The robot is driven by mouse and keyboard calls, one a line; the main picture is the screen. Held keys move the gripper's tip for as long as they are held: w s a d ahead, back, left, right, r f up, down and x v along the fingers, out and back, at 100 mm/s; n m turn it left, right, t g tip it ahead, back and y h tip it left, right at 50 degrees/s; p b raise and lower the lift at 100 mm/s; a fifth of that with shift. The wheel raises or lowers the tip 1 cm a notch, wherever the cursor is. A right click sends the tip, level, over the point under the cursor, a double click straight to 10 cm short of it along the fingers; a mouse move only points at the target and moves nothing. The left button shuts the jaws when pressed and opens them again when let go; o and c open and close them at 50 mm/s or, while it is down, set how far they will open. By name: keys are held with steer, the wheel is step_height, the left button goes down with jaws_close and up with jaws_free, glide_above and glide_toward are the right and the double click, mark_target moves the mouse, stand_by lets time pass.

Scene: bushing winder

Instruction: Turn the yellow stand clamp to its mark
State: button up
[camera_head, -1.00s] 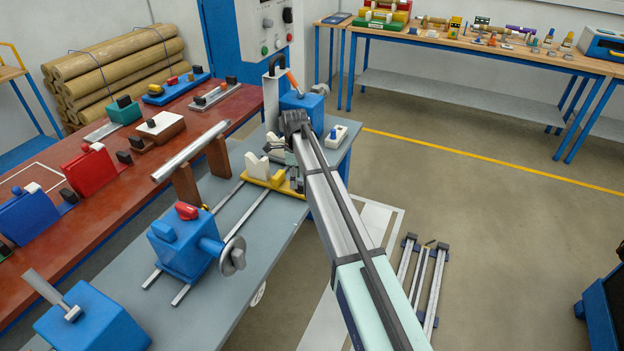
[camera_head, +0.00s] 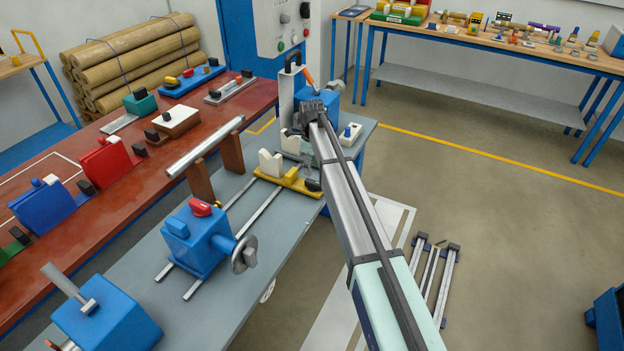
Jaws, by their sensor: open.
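The yellow stand (camera_head: 291,181) sits across two rails on the grey bench, with white notched blocks (camera_head: 270,163) on top. A dark knob (camera_head: 312,185) is at its right end; it looks like the clamp. No mark can be made out. My arm reaches in from the lower right, with its wrist above the stand's far right side. My gripper (camera_head: 307,162) points down near the right end of the stand, apart from the knob as far as I can tell. It is open, small and partly hidden by my arm.
A blue unit with a red knob (camera_head: 201,208) and a metal disc stands nearer on the rails. A long metal bar (camera_head: 205,146) on brown supports is to the left.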

mark_target(312, 181)
step_height(312, 181, down, 8)
steer(key=shift+r+p, duration=0.1)
steer(key=shift+p, duration=0.8)
jaws_close()
